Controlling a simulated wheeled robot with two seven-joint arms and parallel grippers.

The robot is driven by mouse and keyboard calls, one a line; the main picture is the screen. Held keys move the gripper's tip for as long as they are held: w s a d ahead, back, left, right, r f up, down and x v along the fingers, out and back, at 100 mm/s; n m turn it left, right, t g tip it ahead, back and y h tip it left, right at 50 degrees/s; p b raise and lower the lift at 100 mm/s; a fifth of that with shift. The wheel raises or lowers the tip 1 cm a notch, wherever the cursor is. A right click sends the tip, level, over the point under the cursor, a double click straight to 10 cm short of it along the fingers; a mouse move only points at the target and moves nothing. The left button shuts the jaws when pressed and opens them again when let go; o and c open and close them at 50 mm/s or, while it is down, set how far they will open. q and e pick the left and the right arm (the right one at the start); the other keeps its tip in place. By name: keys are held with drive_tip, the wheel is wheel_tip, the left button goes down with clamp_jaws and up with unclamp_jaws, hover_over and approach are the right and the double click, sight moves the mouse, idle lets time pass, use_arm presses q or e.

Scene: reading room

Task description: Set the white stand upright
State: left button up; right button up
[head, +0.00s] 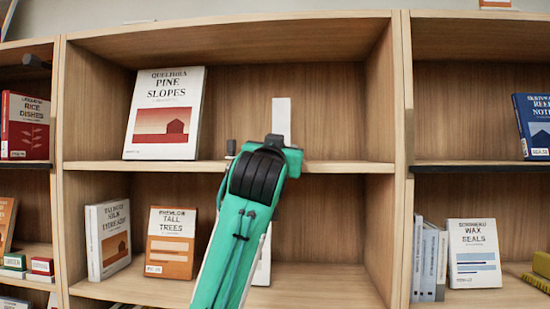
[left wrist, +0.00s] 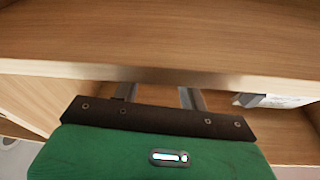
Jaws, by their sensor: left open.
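The white stand (head: 281,118) shows as a narrow pale upright strip on the middle shelf, against the back panel. Its lower part is hidden behind my left gripper, so I cannot tell how its base rests. My left gripper (head: 253,145) is at the front edge of this shelf, just in front of and left of the strip. In the left wrist view the two grey fingers (left wrist: 158,94) are spread apart with nothing between them. Their far ends are cut off by the shelf board's edge. The stand does not show clearly there. My right gripper is not in view.
The shelf board (head: 335,167) crosses right by my gripper. A Pine Slopes book (head: 165,112) stands left of it. Below are a Tall Trees book (head: 171,243), another white book (head: 108,239) and a partly hidden white item (head: 263,262). The shelf right of the strip is clear.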

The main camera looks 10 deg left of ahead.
use_arm(q)
drive_tip(key=b+v, duration=0.6)
drive_tip(key=v, duration=0.7)
drive_tip(key=shift+s, duration=0.2)
drive_tip(key=shift+f, duration=0.2)
